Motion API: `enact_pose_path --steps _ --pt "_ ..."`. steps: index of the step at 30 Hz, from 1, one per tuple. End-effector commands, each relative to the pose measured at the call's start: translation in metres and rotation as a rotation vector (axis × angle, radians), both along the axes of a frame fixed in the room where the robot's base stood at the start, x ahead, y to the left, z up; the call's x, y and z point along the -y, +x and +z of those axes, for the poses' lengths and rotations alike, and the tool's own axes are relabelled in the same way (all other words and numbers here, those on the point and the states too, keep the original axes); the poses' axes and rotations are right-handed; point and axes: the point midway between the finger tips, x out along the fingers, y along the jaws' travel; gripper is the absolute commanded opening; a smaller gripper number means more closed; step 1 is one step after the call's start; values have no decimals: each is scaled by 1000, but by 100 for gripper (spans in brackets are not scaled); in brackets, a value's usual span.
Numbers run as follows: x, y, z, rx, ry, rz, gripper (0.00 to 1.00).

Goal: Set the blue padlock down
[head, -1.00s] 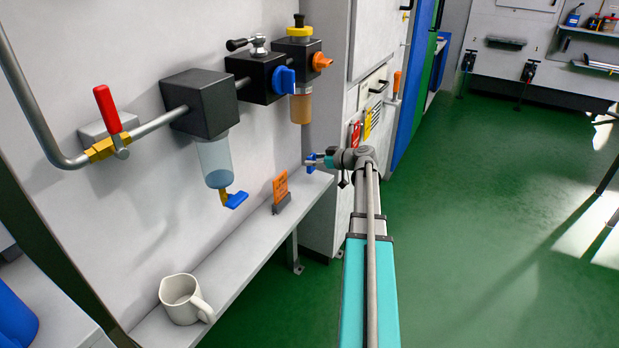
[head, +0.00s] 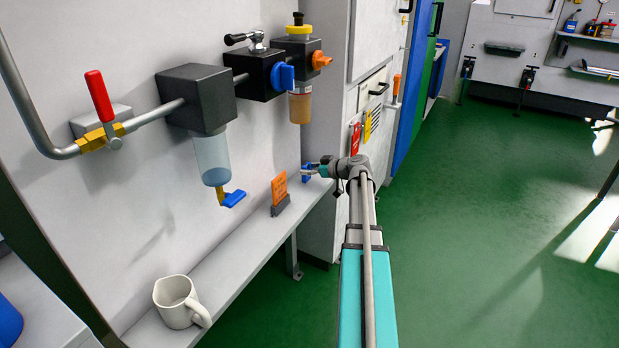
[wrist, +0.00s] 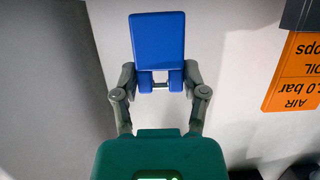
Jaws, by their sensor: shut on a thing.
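The blue padlock (wrist: 157,40) is in my gripper (wrist: 159,80) in the wrist view, with one finger at each side of its lower part. In the head view the padlock (head: 307,172) is a small blue patch at the tip of my gripper (head: 318,170), near the far end of the narrow grey shelf (head: 240,238). My gripper is shut on it. Whether the padlock touches the shelf cannot be told from these views.
An orange sign (head: 279,188) in a dark holder stands on the shelf, left of the padlock; it also shows in the wrist view (wrist: 296,72). A white mug (head: 176,300) stands at the near end. Air-line units with a blue-tapped bowl (head: 212,160) hang above. The shelf between mug and sign is clear.

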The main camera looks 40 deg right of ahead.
Motion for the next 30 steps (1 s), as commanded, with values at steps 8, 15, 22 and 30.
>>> enact_pose_path --steps 8,15,22,30 --pt "-1 0 -16 0 0 1 0" --pt "-1 1 -16 0 0 1 0" --pt "-1 1 -19 0 -1 1 0" --pt "-1 1 -19 0 0 2 91"
